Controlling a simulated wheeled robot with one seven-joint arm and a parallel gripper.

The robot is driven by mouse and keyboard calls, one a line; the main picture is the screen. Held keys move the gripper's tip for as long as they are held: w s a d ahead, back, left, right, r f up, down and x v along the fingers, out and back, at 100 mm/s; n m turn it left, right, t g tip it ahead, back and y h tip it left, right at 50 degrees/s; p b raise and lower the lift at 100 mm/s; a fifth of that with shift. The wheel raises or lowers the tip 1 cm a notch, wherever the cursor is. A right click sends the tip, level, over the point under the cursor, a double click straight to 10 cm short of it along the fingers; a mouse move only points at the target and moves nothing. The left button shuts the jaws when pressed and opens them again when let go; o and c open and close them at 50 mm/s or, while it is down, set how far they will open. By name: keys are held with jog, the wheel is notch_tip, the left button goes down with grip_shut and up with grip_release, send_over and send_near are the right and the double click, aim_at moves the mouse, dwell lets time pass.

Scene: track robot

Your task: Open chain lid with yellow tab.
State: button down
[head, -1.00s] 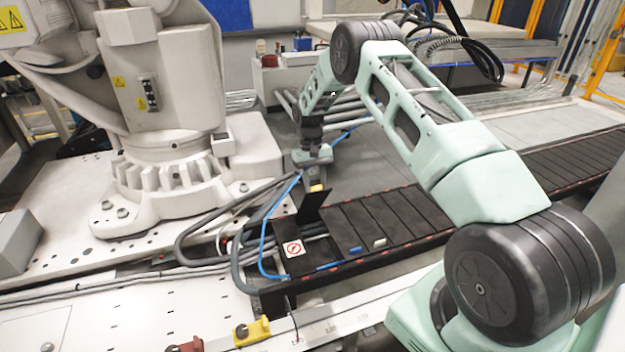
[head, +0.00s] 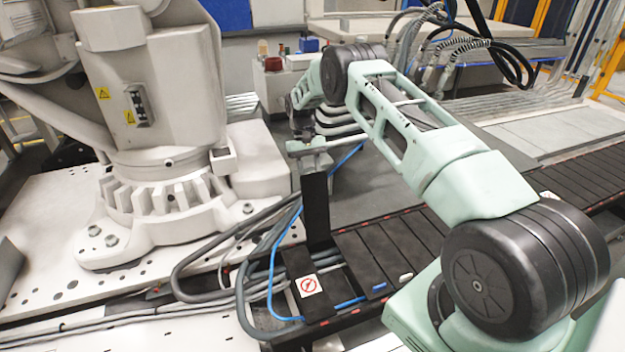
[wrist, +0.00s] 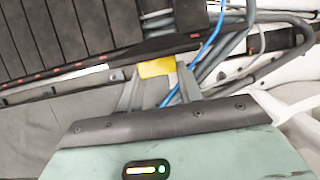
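The black chain lid (head: 317,208) stands about upright near the left end of the cable chain (head: 372,262) in the head view. Its yellow tab (wrist: 156,68) shows in the wrist view between the two grey fingertips of my gripper (wrist: 157,72). The fingertips sit against both sides of the tab, so my gripper is shut on it. In the head view my gripper is behind the top of the lid, and its fingertips and the tab are hidden there.
A large white robot base (head: 165,200) stands close on the left. Grey hoses and a blue cable (head: 272,262) loop beside the chain end. A no-entry style label (head: 308,286) marks the near end piece. Grey floor lies behind the chain.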

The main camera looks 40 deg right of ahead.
jog(key=shift+w+d+f+b, duration=0.2)
jog(key=shift+w+f+b, duration=0.25)
jog(key=shift+w, duration=0.2)
jog(key=shift+w+d+f+b, duration=0.15)
jog(key=shift+w+f+b, duration=0.3)
jog(key=shift+w, duration=0.15)
jog(key=c, duration=0.9)
grip_release()
jog(key=shift+r, duration=0.1)
jog(key=shift+v, duration=3.75)
jog(key=shift+w+a, duration=0.1)
